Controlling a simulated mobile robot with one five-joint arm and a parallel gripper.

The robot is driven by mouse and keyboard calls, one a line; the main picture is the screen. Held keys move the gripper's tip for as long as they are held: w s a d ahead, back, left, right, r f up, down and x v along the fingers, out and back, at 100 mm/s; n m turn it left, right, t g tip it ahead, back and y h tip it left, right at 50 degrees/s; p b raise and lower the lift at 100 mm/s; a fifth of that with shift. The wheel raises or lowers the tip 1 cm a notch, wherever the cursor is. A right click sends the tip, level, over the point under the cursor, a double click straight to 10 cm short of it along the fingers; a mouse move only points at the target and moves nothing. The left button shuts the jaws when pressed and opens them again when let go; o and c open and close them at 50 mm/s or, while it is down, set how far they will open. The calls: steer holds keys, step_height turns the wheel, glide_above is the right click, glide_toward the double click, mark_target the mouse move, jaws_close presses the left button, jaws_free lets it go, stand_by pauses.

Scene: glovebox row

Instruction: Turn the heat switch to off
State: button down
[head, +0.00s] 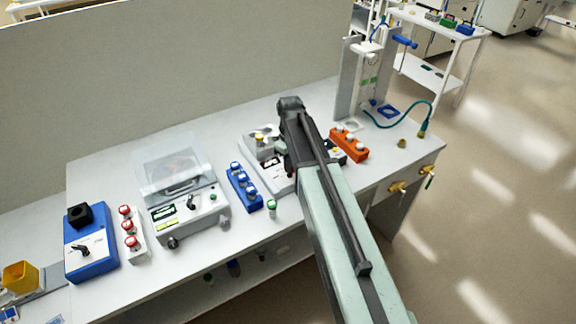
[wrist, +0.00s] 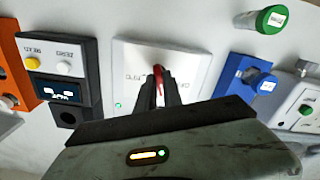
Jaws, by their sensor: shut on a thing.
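The heat switch, a small red lever (wrist: 157,75), stands on a white panel (wrist: 195,62) in the wrist view. My gripper (wrist: 158,92) is shut on it, with one dark finger on each side. Dark lettering lies on both sides of the lever, partly covered by the fingers and hard to read. A green light (wrist: 118,105) glows at the panel's lower left. In the head view the white device (head: 266,176) is partly hidden behind my arm, and the switch itself is mostly hidden.
A blue rack (head: 244,187) with white-topped vials stands left of the device, and a green-capped vial (head: 272,208) is close by. An orange rack (head: 349,144) is to the right. A balance with a clear lid (head: 175,160) and a blue box (head: 90,255) stand further left.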

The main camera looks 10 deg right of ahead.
steer(key=shift+a, duration=0.15)
steer(key=c, duration=1.5)
jaws_free()
step_height(320, 180, up, 8)
steer(key=p, duration=0.8)
steer(key=shift+f, duration=0.1)
steer(key=shift+f, duration=0.1)
